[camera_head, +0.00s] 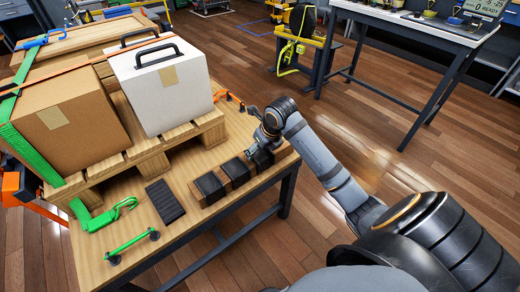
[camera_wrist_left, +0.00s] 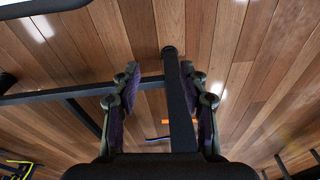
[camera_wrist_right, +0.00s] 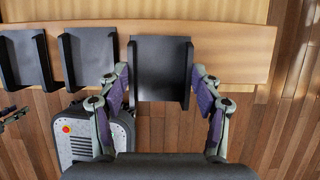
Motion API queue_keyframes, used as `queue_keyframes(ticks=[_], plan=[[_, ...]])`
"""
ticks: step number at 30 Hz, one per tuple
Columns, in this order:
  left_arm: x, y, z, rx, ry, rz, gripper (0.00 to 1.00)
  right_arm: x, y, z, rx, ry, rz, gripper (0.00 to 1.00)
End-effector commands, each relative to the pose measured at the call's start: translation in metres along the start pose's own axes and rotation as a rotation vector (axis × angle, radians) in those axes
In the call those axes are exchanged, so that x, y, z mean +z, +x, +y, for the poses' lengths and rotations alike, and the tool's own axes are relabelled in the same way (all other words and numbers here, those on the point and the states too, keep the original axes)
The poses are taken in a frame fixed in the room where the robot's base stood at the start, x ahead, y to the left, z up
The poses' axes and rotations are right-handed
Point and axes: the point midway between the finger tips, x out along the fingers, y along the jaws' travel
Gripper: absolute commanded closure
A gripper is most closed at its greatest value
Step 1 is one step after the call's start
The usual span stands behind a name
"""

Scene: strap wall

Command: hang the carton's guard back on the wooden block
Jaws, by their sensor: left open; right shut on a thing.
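A row of black corner guards sits along a wooden block (camera_wrist_right: 236,56) at the front right edge of the table. Two guards, the first (camera_head: 208,188) and the second (camera_head: 235,172), rest on it. My right gripper (camera_head: 259,152) is shut on a third black guard (camera_wrist_right: 160,68), at the right end of the row in the right wrist view. This guard overlaps the block; I cannot tell whether it bears on it. The brown carton (camera_head: 70,120) stands on the pallet under green and orange straps. My left gripper (camera_wrist_left: 158,95) is open and empty above the floor.
A white box (camera_head: 165,88) with a black handle stands beside the carton. A dark ribbed pad (camera_head: 165,201), a green strap hook (camera_head: 112,215) and a green bar (camera_head: 132,244) lie on the table's front. A dark frame bar (camera_wrist_left: 178,100) shows between my left fingers.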

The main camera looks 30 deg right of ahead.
Motion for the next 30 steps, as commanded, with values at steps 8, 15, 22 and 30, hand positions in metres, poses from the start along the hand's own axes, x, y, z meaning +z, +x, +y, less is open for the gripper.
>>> queue_keyframes(ticks=[8, 15, 22, 30], plan=[[-0.007, -0.023, 0.005, 0.011, 0.003, -0.002, 0.56, -0.003, 0.008, 0.000, 0.000, 0.000, -0.001, 0.66], [-0.010, -0.045, 0.010, 0.020, 0.007, -0.006, 0.56, -0.004, 0.013, 0.000, 0.000, 0.000, -0.001, 0.66], [-0.012, -0.066, 0.013, 0.028, 0.012, -0.008, 0.56, -0.005, 0.018, 0.000, 0.000, 0.000, -0.001, 0.66], [-0.011, -0.080, 0.021, 0.051, 0.019, 0.021, 0.56, -0.004, 0.025, 0.000, 0.000, 0.000, -0.003, 0.66]])
